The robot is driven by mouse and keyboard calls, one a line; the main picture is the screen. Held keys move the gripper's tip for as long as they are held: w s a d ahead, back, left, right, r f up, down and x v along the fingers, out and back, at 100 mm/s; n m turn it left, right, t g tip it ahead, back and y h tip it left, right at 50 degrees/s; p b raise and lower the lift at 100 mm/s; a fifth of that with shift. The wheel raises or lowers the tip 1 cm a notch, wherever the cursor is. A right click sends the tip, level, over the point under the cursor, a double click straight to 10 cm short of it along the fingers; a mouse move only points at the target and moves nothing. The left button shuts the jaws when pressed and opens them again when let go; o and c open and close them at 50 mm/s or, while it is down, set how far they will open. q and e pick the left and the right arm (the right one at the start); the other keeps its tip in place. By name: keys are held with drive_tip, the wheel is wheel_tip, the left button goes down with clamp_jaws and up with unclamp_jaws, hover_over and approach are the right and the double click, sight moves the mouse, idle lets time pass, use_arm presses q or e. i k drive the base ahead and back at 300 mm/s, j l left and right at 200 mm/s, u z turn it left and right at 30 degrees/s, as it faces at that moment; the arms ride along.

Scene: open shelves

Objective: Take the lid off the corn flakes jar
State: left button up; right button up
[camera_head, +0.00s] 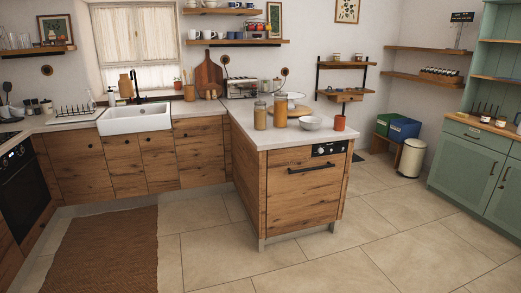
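Two tall jars with orange-brown contents stand upright on the peninsula counter (262,139). The left jar (260,117) is a little shorter, and the right jar (280,112) is taller and more orange. Both look closed at the top, but the lids are too small to make out well. I cannot tell from here which one holds corn flakes. Neither of my grippers is in view, and nothing touches the jars.
A white bowl (310,123) and a terracotta-coloured cup (340,123) stand right of the jars. A toaster (241,88) is behind. A dishwasher front (303,190) faces the open tiled floor (390,235). A brown rug (105,250) lies at left.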

sight(281, 93)
drive_tip(key=i+l+z, duration=0.35)
drive_tip(key=i, duration=0.55)
drive_tip(key=i+l+z, duration=0.1)
drive_tip(key=i+z, duration=0.25)
drive_tip(key=i, duration=0.6)
drive_tip(key=i+j+z, duration=0.2)
drive_tip(key=i+z, duration=0.15)
drive_tip(key=i, duration=0.6)
